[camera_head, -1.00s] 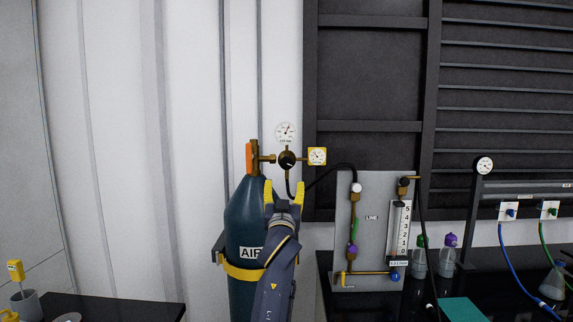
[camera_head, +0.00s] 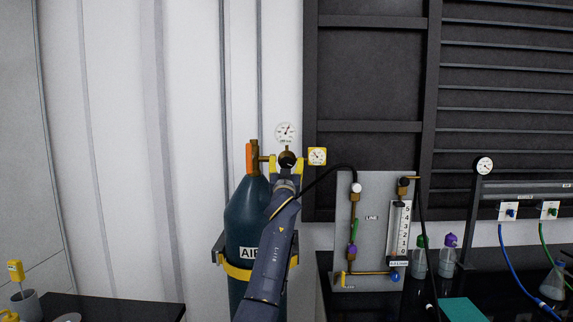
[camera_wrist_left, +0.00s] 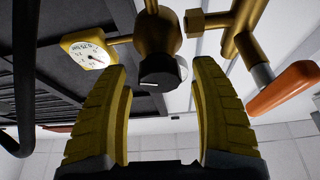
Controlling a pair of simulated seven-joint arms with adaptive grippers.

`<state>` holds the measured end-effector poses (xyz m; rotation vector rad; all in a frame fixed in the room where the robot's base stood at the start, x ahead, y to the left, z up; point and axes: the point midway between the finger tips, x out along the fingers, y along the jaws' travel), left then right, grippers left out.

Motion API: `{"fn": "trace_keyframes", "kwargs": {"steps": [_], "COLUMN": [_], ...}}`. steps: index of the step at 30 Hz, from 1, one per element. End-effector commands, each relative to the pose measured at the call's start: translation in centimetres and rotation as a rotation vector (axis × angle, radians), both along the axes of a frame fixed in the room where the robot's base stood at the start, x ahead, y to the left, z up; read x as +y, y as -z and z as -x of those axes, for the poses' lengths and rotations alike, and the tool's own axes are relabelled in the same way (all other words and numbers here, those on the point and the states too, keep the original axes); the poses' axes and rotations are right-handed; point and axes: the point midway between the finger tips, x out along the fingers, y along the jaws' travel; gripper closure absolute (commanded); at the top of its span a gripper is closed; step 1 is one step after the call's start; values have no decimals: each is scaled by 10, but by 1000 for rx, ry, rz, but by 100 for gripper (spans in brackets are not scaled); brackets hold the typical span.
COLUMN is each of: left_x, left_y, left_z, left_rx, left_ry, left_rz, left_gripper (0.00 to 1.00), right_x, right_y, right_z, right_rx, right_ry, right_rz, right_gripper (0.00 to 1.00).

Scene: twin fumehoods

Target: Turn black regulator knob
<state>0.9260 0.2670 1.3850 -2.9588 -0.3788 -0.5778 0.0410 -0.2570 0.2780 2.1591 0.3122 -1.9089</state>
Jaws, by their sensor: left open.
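The black regulator knob (camera_head: 287,160) sits at the front of the brass regulator on the dark teal AIR cylinder (camera_head: 244,212). In the left wrist view the knob (camera_wrist_left: 158,72) is faceted, with a white mark, below the brass body (camera_wrist_left: 155,32). My left gripper (camera_head: 287,163) is open, its yellow fingers on either side of the knob. In the wrist view the open fingers (camera_wrist_left: 162,75) flank it with a gap on each side. The right gripper is not in view.
A round gauge (camera_head: 285,132) is above the knob and a square yellow gauge (camera_head: 317,156) to its right. The orange cylinder valve handle (camera_head: 250,158) is close on the left. A black hose (camera_head: 335,167) runs to the flowmeter panel (camera_head: 371,225).

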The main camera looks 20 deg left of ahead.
Motion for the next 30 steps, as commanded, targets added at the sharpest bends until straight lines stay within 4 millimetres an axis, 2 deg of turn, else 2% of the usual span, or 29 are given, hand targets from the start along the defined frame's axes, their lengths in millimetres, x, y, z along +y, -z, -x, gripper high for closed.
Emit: {"fn": "trace_keyframes", "kwargs": {"steps": [16,30], "left_x": [2,2], "left_y": [-3,-3], "left_z": [-7,-7], "left_rx": [0,0], "left_ry": [0,0], "left_rz": [0,-1], "left_gripper": [35,90], "right_x": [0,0], "right_y": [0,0], "right_z": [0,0], "right_rx": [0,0], "right_ry": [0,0], "right_rz": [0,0], "right_gripper": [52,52]}}
